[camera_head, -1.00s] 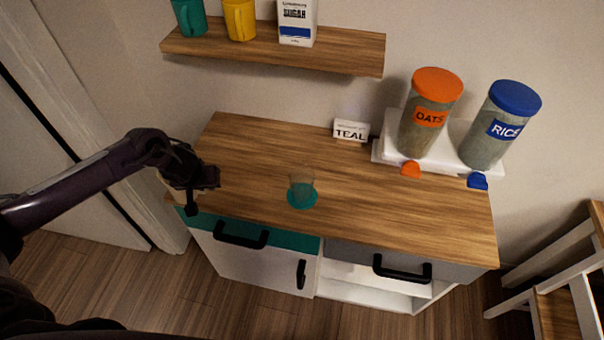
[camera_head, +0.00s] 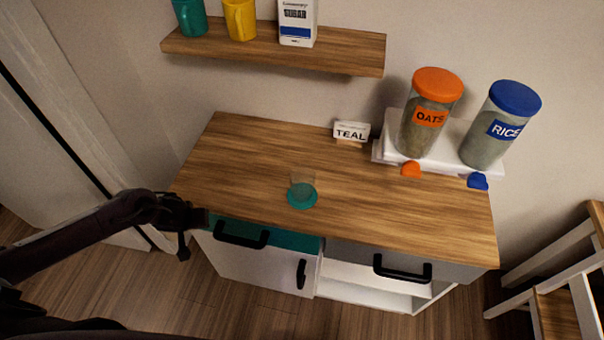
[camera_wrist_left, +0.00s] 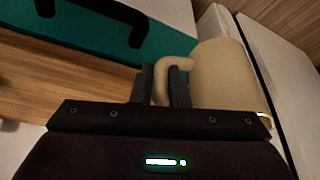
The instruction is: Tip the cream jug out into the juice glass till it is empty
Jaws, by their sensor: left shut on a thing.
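The cream jug (camera_wrist_left: 226,82) shows in the left wrist view, with its handle between the fingers of my left gripper (camera_wrist_left: 166,82). The gripper is shut on that handle. In the head view my left gripper (camera_head: 203,218) is at the cabinet's front left edge, and the arm hides the jug. I cannot see inside the jug. The juice glass (camera_head: 302,193), clear with a teal base, stands upright on the wooden top, right of the gripper and apart from it. My right gripper is not in view.
A TEAL sign (camera_head: 351,132) stands at the back of the worktop (camera_head: 245,160). A shelf (camera_head: 270,50) hangs above. The worktop left of the glass is clear.

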